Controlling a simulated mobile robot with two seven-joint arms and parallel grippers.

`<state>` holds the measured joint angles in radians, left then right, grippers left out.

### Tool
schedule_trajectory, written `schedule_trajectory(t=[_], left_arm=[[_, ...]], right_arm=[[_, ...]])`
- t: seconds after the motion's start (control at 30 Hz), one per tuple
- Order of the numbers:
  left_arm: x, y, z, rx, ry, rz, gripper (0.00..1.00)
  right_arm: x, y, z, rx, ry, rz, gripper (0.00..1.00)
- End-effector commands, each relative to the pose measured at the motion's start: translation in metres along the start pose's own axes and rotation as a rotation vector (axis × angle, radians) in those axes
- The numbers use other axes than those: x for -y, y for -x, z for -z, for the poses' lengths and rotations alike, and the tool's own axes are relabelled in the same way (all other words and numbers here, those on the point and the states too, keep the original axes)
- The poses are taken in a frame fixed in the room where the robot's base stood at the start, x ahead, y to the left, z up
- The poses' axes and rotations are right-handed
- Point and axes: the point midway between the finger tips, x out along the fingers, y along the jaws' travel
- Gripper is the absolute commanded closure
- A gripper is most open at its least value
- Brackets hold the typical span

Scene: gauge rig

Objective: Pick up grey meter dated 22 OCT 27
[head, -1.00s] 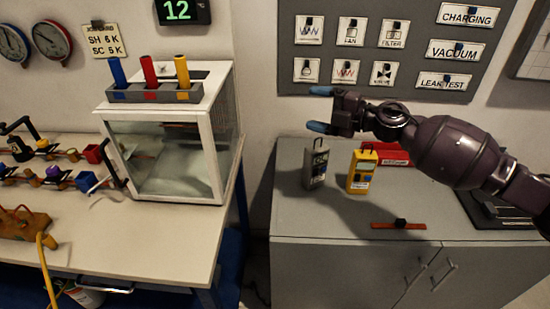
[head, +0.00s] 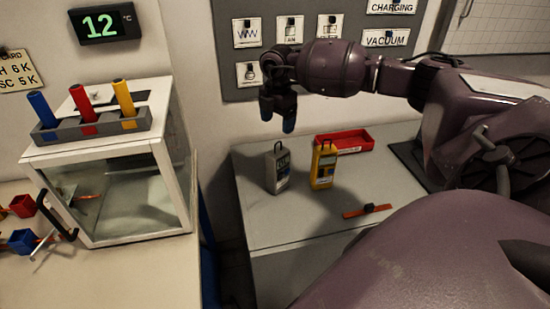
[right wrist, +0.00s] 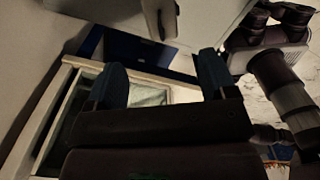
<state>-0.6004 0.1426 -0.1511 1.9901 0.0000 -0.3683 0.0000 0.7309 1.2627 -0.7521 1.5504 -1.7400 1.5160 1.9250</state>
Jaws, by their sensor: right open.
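The grey meter (head: 279,169) stands upright on the grey cabinet top, left of a yellow meter (head: 323,167). It has a dark loop on top and a label too small to read, so I cannot make out its date. My right gripper (head: 278,115) is above the grey meter in the head view, fingers pointing down, apart from it. In the right wrist view my right gripper (right wrist: 163,80) is open with nothing between its fingers. A grey piece shows at the top of that view; I cannot tell what it is. My left gripper is not in view.
A red tray (head: 345,140) lies behind the yellow meter. An orange strip with a black knob (head: 368,210) lies in front on the cabinet top (head: 275,225). A glass-fronted case (head: 130,195) stands left, across a gap. Label cards hang on the grey wall board (head: 266,32).

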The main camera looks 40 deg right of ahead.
Motion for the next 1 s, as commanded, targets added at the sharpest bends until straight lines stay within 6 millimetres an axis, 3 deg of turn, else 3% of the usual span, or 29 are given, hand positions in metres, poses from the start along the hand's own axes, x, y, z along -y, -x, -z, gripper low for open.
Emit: schedule_trajectory(t=[0.4, 0.67, 1.0], left_arm=[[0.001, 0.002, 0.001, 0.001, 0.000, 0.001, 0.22], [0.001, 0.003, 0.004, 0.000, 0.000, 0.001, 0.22], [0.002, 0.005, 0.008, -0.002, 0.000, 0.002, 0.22]], right_arm=[[0.000, -0.050, 0.001, -0.004, 0.001, 0.000, 0.22], [0.002, -0.065, 0.000, -0.004, 0.000, 0.000, 0.22], [0.004, -0.106, -0.002, -0.004, 0.002, -0.002, 0.22]])
